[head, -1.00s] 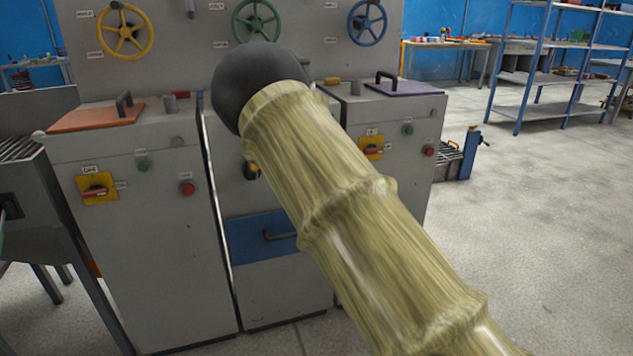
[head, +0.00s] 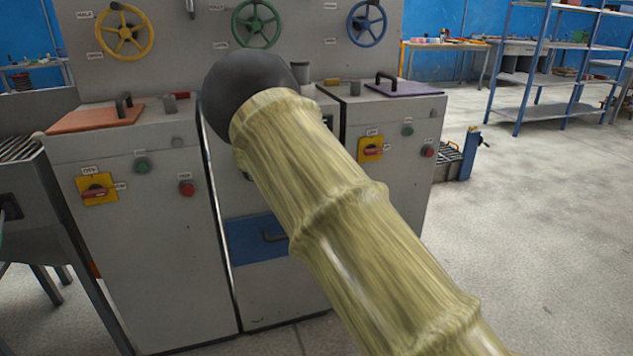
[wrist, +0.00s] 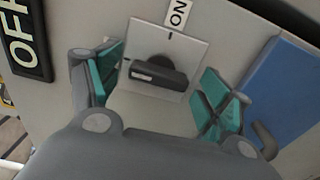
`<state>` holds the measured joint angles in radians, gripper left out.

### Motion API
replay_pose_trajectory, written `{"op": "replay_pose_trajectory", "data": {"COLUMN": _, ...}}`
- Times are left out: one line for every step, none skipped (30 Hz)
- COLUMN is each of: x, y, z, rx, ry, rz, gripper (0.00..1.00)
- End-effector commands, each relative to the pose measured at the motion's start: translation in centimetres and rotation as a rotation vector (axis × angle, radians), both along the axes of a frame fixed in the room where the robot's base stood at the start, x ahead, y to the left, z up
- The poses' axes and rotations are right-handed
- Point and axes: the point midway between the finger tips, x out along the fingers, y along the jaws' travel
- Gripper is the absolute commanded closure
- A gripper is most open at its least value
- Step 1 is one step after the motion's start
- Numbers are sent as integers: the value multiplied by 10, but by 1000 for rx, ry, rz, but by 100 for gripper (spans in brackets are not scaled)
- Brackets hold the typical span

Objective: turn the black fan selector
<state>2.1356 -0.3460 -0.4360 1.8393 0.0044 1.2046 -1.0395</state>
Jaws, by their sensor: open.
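The black fan selector (wrist: 158,72) shows in the wrist view as a dark bar-shaped knob on a light square plate (wrist: 190,52). An "ON" label (wrist: 179,13) sits by the plate's upper edge, and a black "OFF" sign (wrist: 22,42) is at the upper left. My gripper (wrist: 160,88) is open, with one teal-padded finger on each side of the selector. The fingers look apart from the knob; their distance in depth is hard to tell. In the head view my arm hides the selector and my gripper.
In the head view, a blue drawer (head: 255,237) with a dark handle is below on the middle cabinet. Red-handled switches on yellow plates (head: 97,189) are on the cabinets either side. Handwheels (head: 125,32) line the panel above.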

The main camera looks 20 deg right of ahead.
Motion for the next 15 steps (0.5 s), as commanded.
{"op": "replay_pose_trajectory", "data": {"x": 0, "y": 0, "z": 0, "rx": 0, "ry": 0, "rz": 0, "gripper": 21}}
{"op": "replay_pose_trajectory", "data": {"x": 0, "y": 0, "z": 0, "rx": 0, "ry": -1, "rz": 0, "gripper": 21}}
{"op": "replay_pose_trajectory", "data": {"x": 0, "y": 0, "z": 0, "rx": 0, "ry": -1, "rz": 0, "gripper": 21}}
{"op": "replay_pose_trajectory", "data": {"x": 0, "y": 0, "z": 0, "rx": 0, "ry": -1, "rz": 0, "gripper": 21}}
{"op": "replay_pose_trajectory", "data": {"x": -1, "y": 0, "z": 0, "rx": 0, "ry": 0, "rz": 0, "gripper": 21}}
{"op": "replay_pose_trajectory", "data": {"x": -3, "y": 0, "z": 0, "rx": 0, "ry": 0, "rz": 0, "gripper": 21}}
{"op": "replay_pose_trajectory", "data": {"x": -5, "y": 0, "z": 0, "rx": 0, "ry": 0, "rz": 0, "gripper": 21}}
{"op": "replay_pose_trajectory", "data": {"x": -8, "y": 0, "z": 0, "rx": 0, "ry": 0, "rz": 0, "gripper": 21}}
{"op": "replay_pose_trajectory", "data": {"x": -12, "y": 0, "z": 0, "rx": 0, "ry": 1, "rz": -1, "gripper": 21}}
{"op": "replay_pose_trajectory", "data": {"x": -17, "y": 0, "z": 0, "rx": 0, "ry": 1, "rz": -1, "gripper": 21}}
{"op": "replay_pose_trajectory", "data": {"x": -21, "y": 0, "z": 0, "rx": 0, "ry": 0, "rz": 0, "gripper": 21}}
{"op": "replay_pose_trajectory", "data": {"x": -27, "y": -1, "z": 0, "rx": 0, "ry": 1, "rz": -1, "gripper": 21}}
{"op": "replay_pose_trajectory", "data": {"x": -32, "y": -1, "z": 0, "rx": 0, "ry": 2, "rz": -1, "gripper": 21}}
{"op": "replay_pose_trajectory", "data": {"x": -36, "y": -1, "z": 0, "rx": 0, "ry": 1, "rz": 0, "gripper": 21}}
{"op": "replay_pose_trajectory", "data": {"x": -42, "y": -2, "z": 0, "rx": 0, "ry": 1, "rz": -1, "gripper": 21}}
